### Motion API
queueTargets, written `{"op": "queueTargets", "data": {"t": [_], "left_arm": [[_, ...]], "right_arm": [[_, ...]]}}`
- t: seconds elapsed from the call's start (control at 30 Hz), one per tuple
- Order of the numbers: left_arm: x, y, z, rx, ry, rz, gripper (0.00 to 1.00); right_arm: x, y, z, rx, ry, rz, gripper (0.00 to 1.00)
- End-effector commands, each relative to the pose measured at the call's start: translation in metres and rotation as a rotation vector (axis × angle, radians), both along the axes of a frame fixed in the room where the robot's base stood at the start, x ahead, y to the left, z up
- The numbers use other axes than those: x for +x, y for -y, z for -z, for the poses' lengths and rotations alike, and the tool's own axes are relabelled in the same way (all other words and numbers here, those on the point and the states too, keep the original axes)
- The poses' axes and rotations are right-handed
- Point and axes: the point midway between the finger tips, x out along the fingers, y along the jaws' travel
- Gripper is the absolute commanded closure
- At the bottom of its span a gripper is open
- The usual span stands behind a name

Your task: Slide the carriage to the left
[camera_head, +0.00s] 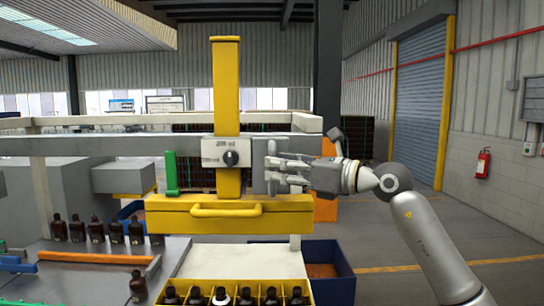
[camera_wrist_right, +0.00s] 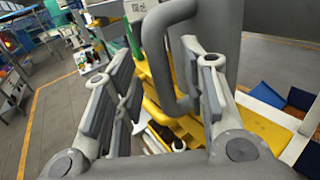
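The carriage is a yellow upright (camera_head: 226,85) with a wide yellow crossbar (camera_head: 285,217) below, on a grey horizontal rail (camera_head: 75,146). A white plate with a black knob (camera_head: 230,158) sits on its front. A grey handle shows in the right wrist view (camera_wrist_right: 156,45) at the carriage's right side. My right gripper (camera_head: 276,172) is at this handle. In the right wrist view the fingers (camera_wrist_right: 160,72) are spread apart with the handle between them; I cannot tell whether they touch it. My left gripper is not in view.
Several dark bottles (camera_head: 97,230) stand in a row at the left. A yellow crate (camera_head: 205,290) of bottles is below the crossbar. A single bottle (camera_head: 138,287) stands beside it. A green upright piece (camera_head: 171,174) is left of the carriage. A blue bin (camera_head: 335,285) is at the right.

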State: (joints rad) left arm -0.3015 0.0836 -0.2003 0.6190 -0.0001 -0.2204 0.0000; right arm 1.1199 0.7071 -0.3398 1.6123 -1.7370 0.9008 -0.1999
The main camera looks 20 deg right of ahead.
Motion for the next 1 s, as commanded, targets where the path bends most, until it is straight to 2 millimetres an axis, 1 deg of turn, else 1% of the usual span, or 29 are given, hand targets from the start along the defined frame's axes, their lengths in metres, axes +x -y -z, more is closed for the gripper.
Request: {"op": "queueTargets", "data": {"t": [0.03,0.2,0.53,0.57,0.8,0.87,1.0], "left_arm": [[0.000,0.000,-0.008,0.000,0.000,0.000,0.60],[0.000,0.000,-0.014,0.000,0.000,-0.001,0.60],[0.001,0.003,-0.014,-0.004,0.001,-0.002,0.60],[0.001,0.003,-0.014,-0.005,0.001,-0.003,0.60],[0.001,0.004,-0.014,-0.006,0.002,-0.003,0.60],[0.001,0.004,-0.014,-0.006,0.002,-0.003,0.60],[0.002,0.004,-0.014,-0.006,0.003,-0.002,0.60]], "right_arm": [[0.006,-0.006,-0.004,0.003,-0.003,-0.002,0.61],[0.019,-0.016,-0.002,0.002,-0.001,-0.001,0.61],[0.022,-0.018,0.000,0.001,0.000,0.000,0.61],[0.022,-0.018,0.000,0.001,0.000,0.000,0.62],[0.022,-0.018,0.000,0.001,0.000,0.000,0.93],[0.022,-0.018,0.000,0.001,0.000,0.000,1.00],[0.022,-0.018,0.000,0.001,0.000,0.000,1.00]]}}
